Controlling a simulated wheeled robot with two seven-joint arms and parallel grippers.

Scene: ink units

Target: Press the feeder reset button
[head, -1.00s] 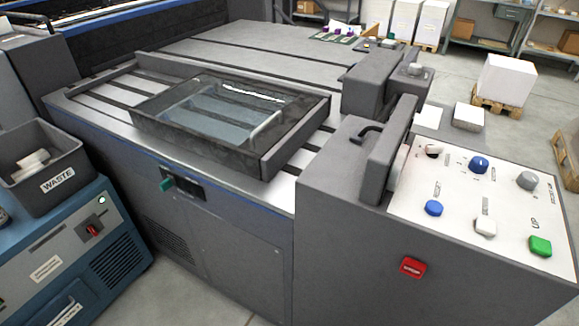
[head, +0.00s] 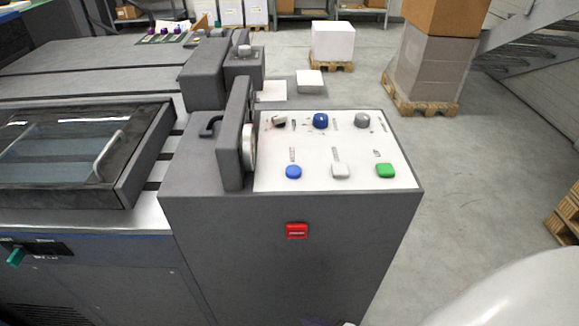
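A grey console stands in the middle of the head view with a white control panel (head: 270,152) on its sloped top. The panel's front row holds a blue button (head: 293,172), a white button (head: 340,171) and a green button (head: 386,170). The back row holds a pale knob (head: 280,121), a blue knob (head: 320,121) and a grey knob (head: 361,121). A red button (head: 297,231) sits on the console's front face. The labels are too small to read, so I cannot tell which is the feeder reset. Neither gripper is in view.
A machine bed with a dark-framed window (head: 130,185) adjoins the console on the left. An upright grey guard (head: 234,140) rises at the panel's left edge. Open floor (head: 470,210) lies to the right, with stacked boxes (head: 425,75) on a pallet behind.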

